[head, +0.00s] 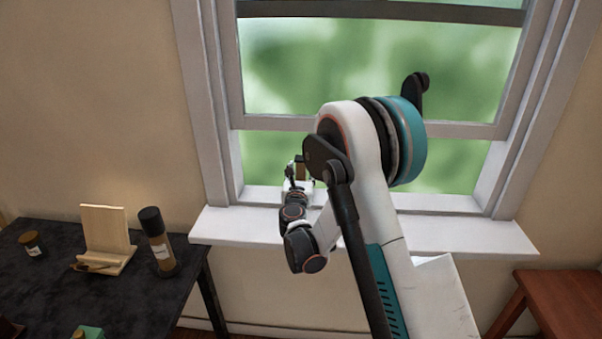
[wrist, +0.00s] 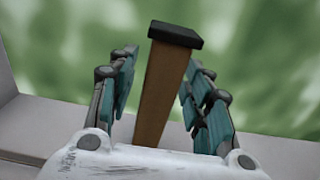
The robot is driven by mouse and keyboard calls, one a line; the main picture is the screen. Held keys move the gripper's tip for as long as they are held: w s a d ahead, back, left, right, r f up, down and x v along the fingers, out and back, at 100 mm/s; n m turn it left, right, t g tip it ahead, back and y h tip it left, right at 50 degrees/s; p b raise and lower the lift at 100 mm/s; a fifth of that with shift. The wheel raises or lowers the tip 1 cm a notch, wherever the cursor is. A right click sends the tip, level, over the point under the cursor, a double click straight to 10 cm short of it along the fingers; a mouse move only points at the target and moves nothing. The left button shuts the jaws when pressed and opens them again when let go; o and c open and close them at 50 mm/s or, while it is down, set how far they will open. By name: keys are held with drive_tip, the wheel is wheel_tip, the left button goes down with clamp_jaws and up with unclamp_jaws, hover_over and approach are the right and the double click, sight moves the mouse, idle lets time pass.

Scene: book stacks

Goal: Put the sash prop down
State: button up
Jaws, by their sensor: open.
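The sash prop (wrist: 160,92) is a brown wooden post with a black cap, standing near upright, slightly tilted in the wrist view. A small part of the prop (head: 302,168) shows in the head view, by the left part of the window sill (head: 440,234). My gripper (wrist: 163,88) is open, with its teal-padded fingers on either side of the prop and gaps visible beside it. My gripper (head: 297,172) also shows small in the head view. The prop's lower end is hidden behind my gripper's white body, so its contact with the sill cannot be seen.
A window sash rail (head: 275,123) crosses above the prop. A dark table (head: 130,300) at left holds a wooden stand (head: 104,232), a dark-capped bottle (head: 158,242) and a small jar (head: 31,243). A reddish wooden stool (head: 565,300) is at lower right. The sill's right part is clear.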

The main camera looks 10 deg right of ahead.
drive_tip(key=v, duration=1.2)
drive_tip(key=s+d+r+m+g, duration=0.6)
drive_tip(key=s+d+r+m, duration=0.5)
drive_tip(key=m, duration=0.6)
drive_tip(key=s+a+f+m+g+y, duration=0.1)
drive_tip(key=s+a+m+g+y, duration=0.1)
drive_tip(key=s+m, duration=0.5)
drive_tip(key=s+a+f+m+g+y, duration=0.1)
drive_tip(key=s+a+m, duration=0.4)
drive_tip(key=s, duration=1.2)
drive_tip(key=m+g+y+p, duration=0.1)
drive_tip(key=m+y, duration=0.1)
drive_tip(key=m, duration=0.1)
drive_tip(key=shift+s+f+y, duration=0.15)
drive_tip(key=shift+s+y, duration=0.15)
drive_tip(key=shift+s, duration=0.1)
